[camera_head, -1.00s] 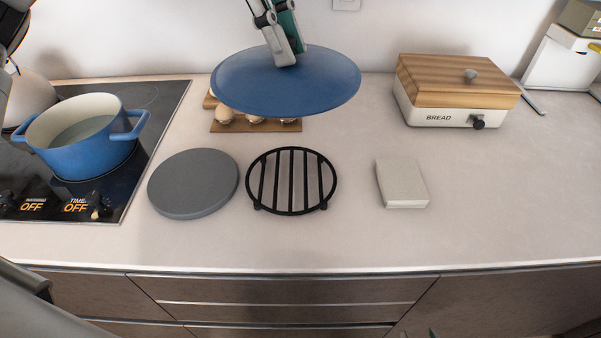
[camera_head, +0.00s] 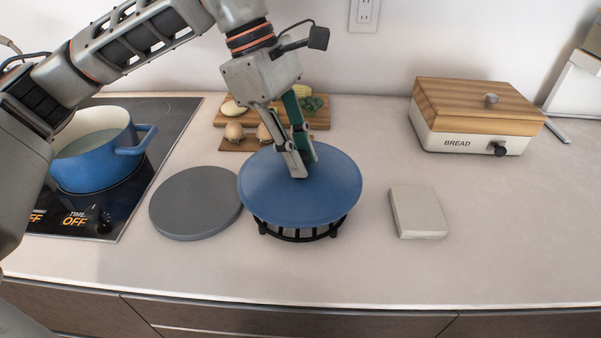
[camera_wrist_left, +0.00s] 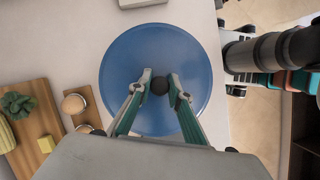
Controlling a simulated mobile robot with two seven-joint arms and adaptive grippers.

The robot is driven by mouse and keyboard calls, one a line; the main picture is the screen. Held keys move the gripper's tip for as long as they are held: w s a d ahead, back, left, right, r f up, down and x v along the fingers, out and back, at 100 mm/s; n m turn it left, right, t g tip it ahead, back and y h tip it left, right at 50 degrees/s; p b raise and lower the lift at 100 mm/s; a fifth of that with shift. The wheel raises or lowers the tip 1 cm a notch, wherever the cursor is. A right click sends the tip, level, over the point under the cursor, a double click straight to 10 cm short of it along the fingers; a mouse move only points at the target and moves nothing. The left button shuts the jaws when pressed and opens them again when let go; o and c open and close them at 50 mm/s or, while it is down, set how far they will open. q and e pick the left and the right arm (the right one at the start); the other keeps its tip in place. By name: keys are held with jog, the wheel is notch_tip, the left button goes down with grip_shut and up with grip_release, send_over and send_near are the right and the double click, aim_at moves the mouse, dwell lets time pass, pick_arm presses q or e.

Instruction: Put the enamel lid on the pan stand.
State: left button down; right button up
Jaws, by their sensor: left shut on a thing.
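The enamel lid (camera_head: 265,185) is a blue disc, lying level over the pan stand. It also shows in the left wrist view (camera_wrist_left: 125,70), with its dark knob (camera_wrist_left: 159,85) in the middle. The pan stand (camera_head: 297,236) is a round black rack; only its front rim and feet show below the lid. The lid covers the stand's top; I cannot tell whether they touch or a small gap is left. My left gripper (camera_head: 299,168) points down at the lid's centre and is shut on the knob. My right gripper is not in view.
A grey round slab (camera_head: 193,205) lies close left of the stand. A blue pot (camera_head: 95,160) stands on the hob. Wooden boards (camera_head: 240,145) with food lie behind. A pale block (camera_head: 418,212) and a bread box (camera_head: 460,125) are to the right, with bare counter between.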

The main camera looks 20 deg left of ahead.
pick_arm(q)
notch_tip(320, 180, down, 4)
jog(key=shift+r+b, duration=0.1)
jog(key=shift+b, duration=0.2)
jog(key=shift+f, duration=0.3)
jog(key=c, duration=1.9)
grip_release()
jog(key=p+v, duration=0.1)
jog(key=v, duration=1)
jog(key=shift+s+r+p, duration=0.1)
jog(key=shift+r+p, duration=0.15)
jog(key=shift+p, duration=0.05)
jog(key=shift+a+r, duration=0.15)
jog(key=shift+r, duration=0.2)
